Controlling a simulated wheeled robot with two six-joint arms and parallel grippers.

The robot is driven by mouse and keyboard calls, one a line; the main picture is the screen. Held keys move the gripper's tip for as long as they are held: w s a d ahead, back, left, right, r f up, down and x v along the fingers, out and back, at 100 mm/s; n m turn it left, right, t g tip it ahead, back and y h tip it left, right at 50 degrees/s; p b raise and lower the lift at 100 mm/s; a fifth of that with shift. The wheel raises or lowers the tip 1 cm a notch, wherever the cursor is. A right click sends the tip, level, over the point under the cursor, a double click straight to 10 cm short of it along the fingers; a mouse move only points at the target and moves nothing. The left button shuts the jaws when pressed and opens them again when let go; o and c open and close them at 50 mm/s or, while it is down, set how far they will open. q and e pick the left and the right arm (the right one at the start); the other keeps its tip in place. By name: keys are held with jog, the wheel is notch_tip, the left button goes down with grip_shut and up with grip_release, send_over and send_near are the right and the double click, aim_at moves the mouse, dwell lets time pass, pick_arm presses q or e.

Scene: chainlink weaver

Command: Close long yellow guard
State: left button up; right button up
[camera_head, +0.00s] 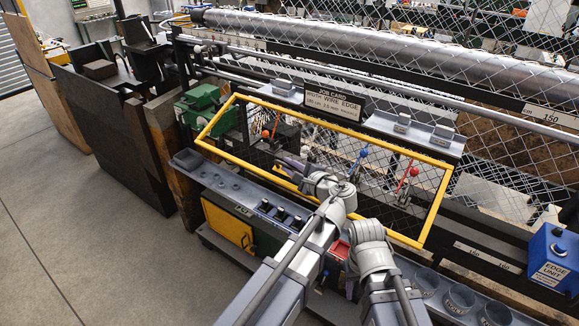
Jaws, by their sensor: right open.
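The long yellow guard (333,124) is a rectangular yellow frame with clear or meshed infill, sloping across the front of the weaving machine. Its upper bar runs under the job card, and its lower bar is nearer me. My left gripper (288,164) reaches over the lower bar near its middle. Its fingers are small and partly hidden by my wrist, so I cannot tell whether they touch the bar. My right gripper (350,284) is low in front of the guard, below its lower bar and mostly hidden by my arm; it is open.
A blue edge unit box (553,258) stands at the right. Several grey cups, one of them here (459,298), sit on the front shelf. A small yellow door (229,227) is below the guard's left end. The floor (75,220) at left is clear.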

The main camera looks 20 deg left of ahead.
pick_arm(q)
grip_shut()
jog(key=shift+w+d+r, duration=0.1)
jog(key=shift+r, duration=0.05)
dwell(0.7)
jog(key=shift+f+b, duration=0.3)
jog(key=shift+b, duration=0.05)
jog(key=f+b, duration=0.2)
jog(key=w+f+n+t+b, duration=0.1)
jog(key=f+b, duration=0.1)
jog(key=b, duration=0.1)
jog(key=w+f+n+b, duration=0.1)
jog(key=f+b, duration=0.1)
jog(key=b, duration=0.1)
jog(key=shift+d+f, duration=0.1)
jog(key=shift+d, duration=0.3)
jog(key=w+d+f+n+t+y+b, duration=0.1)
jog(key=w+d+f+n+b, duration=0.1)
jog(key=w+f+n+b, duration=0.2)
jog(key=w+d+f+n+t+y+b, duration=0.1)
jog(key=w+f+n+b, duration=0.4)
jog(key=w+b, duration=0.5)
jog(key=shift+w+d+f+y+b, duration=0.3)
jog(key=shift+d+f+y+b, duration=0.3)
jog(key=shift+d+b, duration=0.7)
